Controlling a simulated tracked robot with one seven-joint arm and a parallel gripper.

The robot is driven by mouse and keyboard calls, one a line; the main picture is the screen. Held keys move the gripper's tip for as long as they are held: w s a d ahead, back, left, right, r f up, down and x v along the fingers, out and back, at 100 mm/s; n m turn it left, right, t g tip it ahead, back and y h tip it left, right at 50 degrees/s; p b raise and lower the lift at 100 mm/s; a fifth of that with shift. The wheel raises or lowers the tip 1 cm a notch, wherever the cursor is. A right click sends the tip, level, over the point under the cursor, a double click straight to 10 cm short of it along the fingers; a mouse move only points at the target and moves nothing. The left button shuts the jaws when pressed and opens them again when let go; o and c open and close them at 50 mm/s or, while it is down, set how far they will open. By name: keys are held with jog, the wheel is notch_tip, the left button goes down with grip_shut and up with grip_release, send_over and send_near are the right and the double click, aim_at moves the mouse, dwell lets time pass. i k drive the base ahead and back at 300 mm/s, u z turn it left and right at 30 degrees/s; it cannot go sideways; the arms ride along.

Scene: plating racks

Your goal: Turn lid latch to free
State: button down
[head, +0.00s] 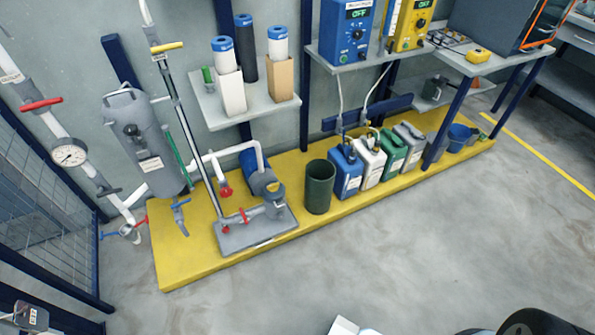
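A grey cylindrical vessel (143,150) stands upright at the left, against the wall. Its rounded lid (122,97) is at the top and seems to be down on the body. A small dark fitting (132,130) sits on the vessel's front, with a pale label below it. I cannot tell which part is the lid latch, or how it is turned; it is too small from here. My gripper is not in view; only dark and white parts, probably of my arm, show at the bottom edge.
White pipes with a gauge (69,153) and a red handle (41,104) run left of the vessel. A yellow platform (185,266) carries a pump (262,212), a dark green bin (319,187) and several canisters. A mesh cage (45,195) stands at left. The grey floor (400,250) in front is clear.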

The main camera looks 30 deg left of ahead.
aim_at(273, 187)
jog(key=u, duration=0.05)
jog(key=k, duration=1.8)
jog(key=u, duration=0.75)
jog(key=i, duration=1.7)
jog(key=z, duration=0.05)
